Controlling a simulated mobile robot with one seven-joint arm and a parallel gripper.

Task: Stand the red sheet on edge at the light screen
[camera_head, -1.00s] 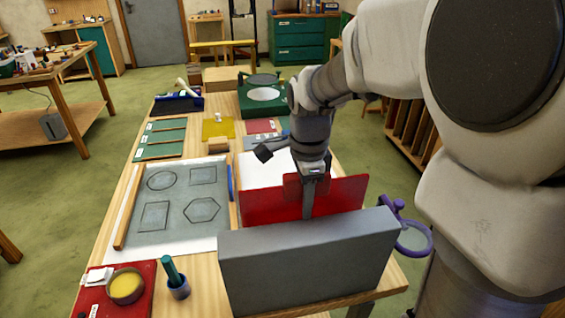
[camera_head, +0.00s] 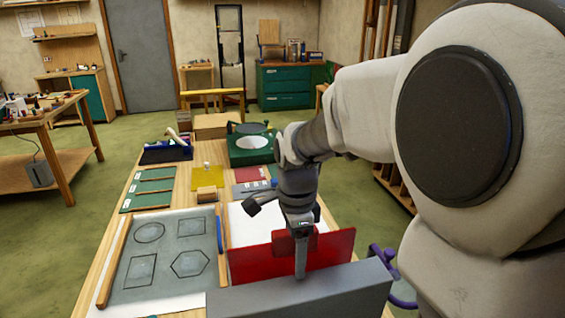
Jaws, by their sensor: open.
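The red sheet (camera_head: 335,249) is translucent and stands upright on its long edge, just behind a thick grey upright slab (camera_head: 335,291). The slab seems to be the light screen seen from behind; its far face is hidden. My gripper (camera_head: 301,262) is over the middle of the sheet, pointing down. It is open, with one finger in front of the sheet; a darker red patch behind the sheet may be the other finger. The slab hides the sheet's lower edge, so I cannot tell whether sheet and slab touch.
A white surface (camera_head: 247,227) lies beyond the sheet. A grey pattern board (camera_head: 166,262) lies left, with green strips (camera_head: 148,188) behind it. A yellow sheet (camera_head: 207,178), a small red sheet (camera_head: 249,174) and a green machine (camera_head: 250,150) stand farther back. A purple ringed object (camera_head: 385,262) is at right.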

